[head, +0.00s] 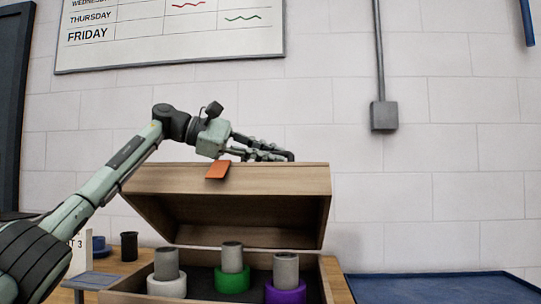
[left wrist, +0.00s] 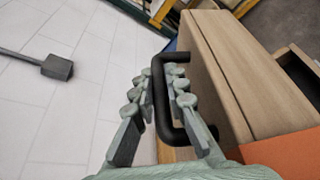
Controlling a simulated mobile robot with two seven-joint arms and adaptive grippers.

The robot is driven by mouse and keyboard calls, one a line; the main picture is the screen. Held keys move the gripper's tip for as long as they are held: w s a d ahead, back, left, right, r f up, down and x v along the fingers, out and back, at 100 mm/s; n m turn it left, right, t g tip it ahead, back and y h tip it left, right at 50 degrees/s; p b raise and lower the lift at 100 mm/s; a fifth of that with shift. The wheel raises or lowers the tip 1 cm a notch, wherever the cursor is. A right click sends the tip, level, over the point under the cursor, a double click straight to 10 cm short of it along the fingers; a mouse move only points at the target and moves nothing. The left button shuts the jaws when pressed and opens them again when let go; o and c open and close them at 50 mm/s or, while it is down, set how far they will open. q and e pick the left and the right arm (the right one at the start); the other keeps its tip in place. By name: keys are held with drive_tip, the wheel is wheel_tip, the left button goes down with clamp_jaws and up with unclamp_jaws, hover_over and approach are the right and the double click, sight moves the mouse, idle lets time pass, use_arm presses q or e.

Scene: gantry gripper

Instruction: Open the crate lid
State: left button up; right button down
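The wooden crate (head: 327,287) stands on the table with its lid (head: 230,180) raised and tilted back, its hollow underside facing me. An orange tag (head: 217,170) is on the lid's upper edge; it also shows in the left wrist view (left wrist: 290,152). The lid's black handle (left wrist: 161,110) sits between the fingers of my left gripper (left wrist: 159,76). They appear closed around its bar. In the head view my left gripper (head: 262,150) is just above and behind the lid's upper edge. My right gripper is not in view.
Inside the crate, grey cylinders stand in white (head: 167,287), green (head: 232,281) and purple (head: 285,293) rings. A dark cup (head: 129,246) and a blue item (head: 98,246) stand left of the crate. A blue surface (head: 440,288) lies at right, clear. A wall is behind.

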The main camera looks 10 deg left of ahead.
use_arm(q)
drive_tip(key=o, duration=0.5)
drive_tip(key=shift+c, duration=0.2)
drive_tip(key=shift+a, duration=0.15)
drive_tip(key=v, duration=1.1)
drive_tip(key=shift+s+a+r, duration=0.1)
drive_tip(key=shift+a+r, duration=0.05)
drive_tip(key=shift+a, duration=0.15)
